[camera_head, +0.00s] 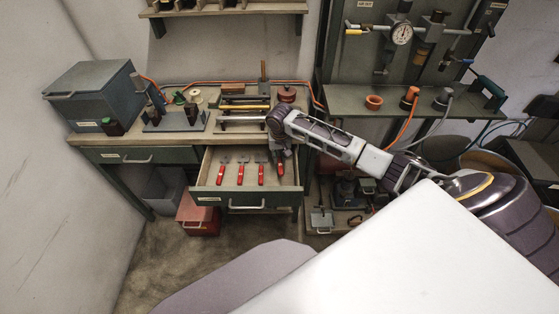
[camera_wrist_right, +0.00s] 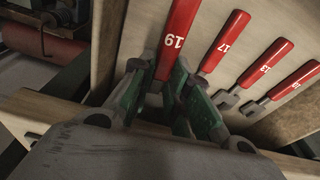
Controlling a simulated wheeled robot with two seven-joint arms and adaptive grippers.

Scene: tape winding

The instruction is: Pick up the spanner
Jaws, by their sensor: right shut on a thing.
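Several red-handled spanners lie side by side in the open drawer (camera_head: 247,198). In the right wrist view their handles read 19 (camera_wrist_right: 177,38), 17 (camera_wrist_right: 224,42), 13 (camera_wrist_right: 265,64) and 10 (camera_wrist_right: 295,78). My right gripper (camera_head: 279,157) reaches down into the drawer's right side, at the rightmost spanner (camera_head: 281,170). In the right wrist view the green fingers of my right gripper (camera_wrist_right: 168,88) are shut around spanner 19. Its part below the fingers is hidden, and I cannot tell whether it is clear of the drawer floor. My left gripper is not in view.
The workbench top (camera_head: 110,137) above the drawer holds a grey-green box (camera_head: 92,90), a rack and small tools. A red box (camera_head: 198,214) stands below. A panel with a gauge (camera_head: 401,33) is at the right. The drawer walls stand close around the gripper.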

